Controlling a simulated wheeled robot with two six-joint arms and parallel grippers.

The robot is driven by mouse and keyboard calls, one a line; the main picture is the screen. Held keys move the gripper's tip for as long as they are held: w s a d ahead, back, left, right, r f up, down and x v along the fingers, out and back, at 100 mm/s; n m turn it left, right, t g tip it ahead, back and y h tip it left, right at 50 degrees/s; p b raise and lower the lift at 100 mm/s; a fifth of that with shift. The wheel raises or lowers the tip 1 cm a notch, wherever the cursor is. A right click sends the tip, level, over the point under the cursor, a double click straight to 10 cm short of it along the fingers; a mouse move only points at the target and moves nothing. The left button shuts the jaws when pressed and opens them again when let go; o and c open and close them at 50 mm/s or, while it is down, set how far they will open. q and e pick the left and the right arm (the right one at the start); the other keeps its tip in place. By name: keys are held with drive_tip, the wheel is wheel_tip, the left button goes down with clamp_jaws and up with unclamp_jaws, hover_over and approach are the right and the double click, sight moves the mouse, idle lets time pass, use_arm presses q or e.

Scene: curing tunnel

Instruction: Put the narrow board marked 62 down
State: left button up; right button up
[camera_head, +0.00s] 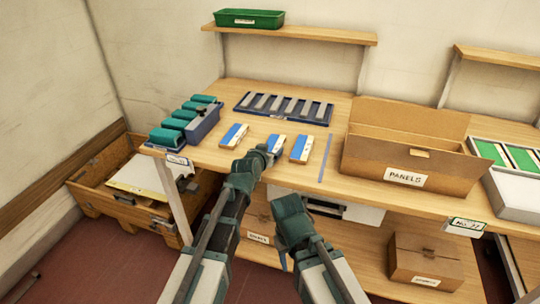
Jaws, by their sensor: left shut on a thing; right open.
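Three small boards with blue and white faces and wooden edges are at the middle of the workbench: a left board (234,135), a middle board (277,142) and a right board (300,149). My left gripper (269,151) is shut on the middle board, which looks like the narrow board; its number is too small to read. The gripper partly covers it, and I cannot tell whether it touches the bench top. My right gripper (285,203) is open and empty, lower in the picture near the bench's front edge.
A dark blue slotted rack (241,109) stands behind the boards. Teal rollers (172,138) are at left. A cardboard box marked PANELS (355,157) stands at right, past a blue strip (325,159). Bare bench top (210,155) shows left of my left gripper.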

use_arm(q)
drive_tip(key=shift+r, duration=0.1)
drive_tip(key=shift+f, duration=0.25)
drive_tip(key=o, duration=1.3)
drive_tip(key=shift+r, duration=0.2)
